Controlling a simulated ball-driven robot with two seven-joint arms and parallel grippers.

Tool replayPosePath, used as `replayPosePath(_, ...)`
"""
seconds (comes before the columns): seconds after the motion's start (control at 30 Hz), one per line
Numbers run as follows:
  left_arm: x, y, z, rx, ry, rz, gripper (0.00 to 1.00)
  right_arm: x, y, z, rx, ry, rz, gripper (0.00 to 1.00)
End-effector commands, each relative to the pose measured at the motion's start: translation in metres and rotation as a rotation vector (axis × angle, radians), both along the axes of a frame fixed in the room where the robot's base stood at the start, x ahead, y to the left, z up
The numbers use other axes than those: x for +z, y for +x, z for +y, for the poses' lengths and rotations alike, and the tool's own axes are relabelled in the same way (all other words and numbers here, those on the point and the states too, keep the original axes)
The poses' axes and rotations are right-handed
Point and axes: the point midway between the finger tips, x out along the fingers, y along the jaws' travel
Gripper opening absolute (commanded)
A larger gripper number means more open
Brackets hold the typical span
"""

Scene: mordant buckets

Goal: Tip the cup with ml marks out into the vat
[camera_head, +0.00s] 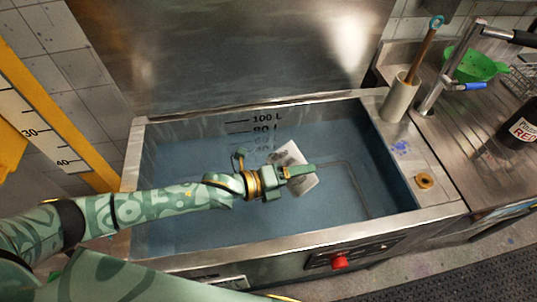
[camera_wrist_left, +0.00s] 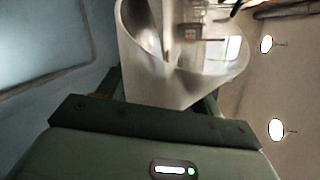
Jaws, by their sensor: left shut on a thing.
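The pale translucent cup (camera_head: 286,154) is held over the vat in my left gripper (camera_head: 299,172). The gripper is shut on it, and the fingers cover its middle. The cup looks tilted in the head view. In the left wrist view the cup (camera_wrist_left: 165,84) shows its open rim and wall between the fingers (camera_wrist_left: 160,105); I cannot make out ml marks or contents. The vat (camera_head: 300,241) is a steel basin with blue inside and litre marks on its back wall. The cup is within its rim outline, apart from the walls. My right gripper is not in view.
A beige holder (camera_head: 400,97) with a wooden-handled tool stands on the right ledge. A tap (camera_head: 438,88), green colander (camera_head: 476,66) and dark bottle (camera_head: 520,126) are further right. A red button (camera_head: 340,261) is on the vat's front. A yellow post with a scale (camera_head: 45,125) stands left.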

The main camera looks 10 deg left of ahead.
Motion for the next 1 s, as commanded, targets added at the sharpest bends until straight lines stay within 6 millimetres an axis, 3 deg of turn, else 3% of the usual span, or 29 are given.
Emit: replayPosePath(1.0, 0.0060, 0.0005, 0.0002, 0.000, -0.053, 0.039, 0.35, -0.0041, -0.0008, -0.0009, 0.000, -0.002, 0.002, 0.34)
